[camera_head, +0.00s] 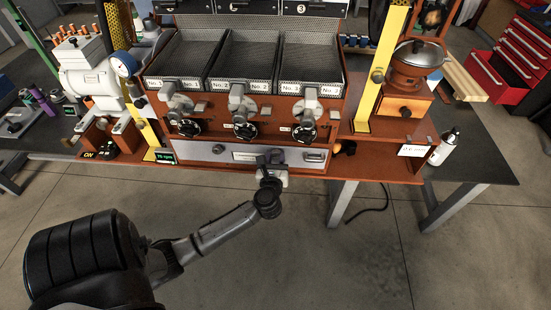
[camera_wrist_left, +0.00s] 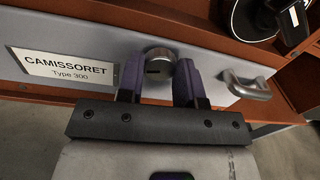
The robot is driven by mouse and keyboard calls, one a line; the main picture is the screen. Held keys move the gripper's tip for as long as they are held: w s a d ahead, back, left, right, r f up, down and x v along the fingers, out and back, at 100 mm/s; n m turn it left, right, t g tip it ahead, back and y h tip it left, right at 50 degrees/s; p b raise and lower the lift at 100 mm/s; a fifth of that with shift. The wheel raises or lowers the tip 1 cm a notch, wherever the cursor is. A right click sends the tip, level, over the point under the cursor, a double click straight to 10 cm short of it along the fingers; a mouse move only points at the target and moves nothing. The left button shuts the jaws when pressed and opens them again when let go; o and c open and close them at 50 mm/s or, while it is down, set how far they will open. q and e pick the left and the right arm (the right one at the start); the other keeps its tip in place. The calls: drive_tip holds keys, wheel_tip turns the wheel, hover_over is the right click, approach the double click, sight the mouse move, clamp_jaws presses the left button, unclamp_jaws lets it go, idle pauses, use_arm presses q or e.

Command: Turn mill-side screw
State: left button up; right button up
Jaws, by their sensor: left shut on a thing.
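The mill-side screw (camera_wrist_left: 158,65) is a round silver head with a dark slot, on the pale front panel (camera_wrist_left: 110,80) between the "CAMISSORET Type 300" label (camera_wrist_left: 65,68) and a bar handle (camera_wrist_left: 248,86). My left gripper (camera_wrist_left: 158,82) is shut on it, with one purple finger on each side of the head. In the head view my left gripper (camera_head: 270,160) reaches the panel just right of the label and hides the screw there. A second round screw (camera_head: 218,149) shows on the panel's left part. My right gripper is not in view.
Three black trays (camera_head: 248,60) stand above a row of valves and dark knobs (camera_head: 245,131). The hand mill (camera_head: 412,72) stands on the right. A white bottle (camera_head: 444,147) is near the right table edge. The floor in front is clear.

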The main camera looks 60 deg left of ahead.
use_arm(q)
drive_tip(key=shift+c, duration=0.6)
drive_tip(key=shift+r+m+p, duration=0.15)
drive_tip(key=shift+m+p, duration=0.15)
drive_tip(key=shift+p, duration=0.2)
drive_tip(key=m+p, duration=0.9)
drive_tip(key=p, duration=0.3)
drive_tip(key=shift+w+d+r+m+g, duration=0.1)
drive_tip(key=shift+m+g, duration=0.2)
drive_tip(key=shift+m, duration=0.1)
drive_tip(key=m+p, duration=0.4)
drive_tip(key=m, duration=0.1)
drive_tip(key=m+p, duration=0.2)
drive_tip(key=m, duration=0.1)
drive_tip(key=shift+f, duration=0.2)
drive_tip(key=shift+f+m+g+p, duration=0.1)
drive_tip(key=shift+m+g+p, duration=0.3)
drive_tip(key=shift+m, duration=0.5)
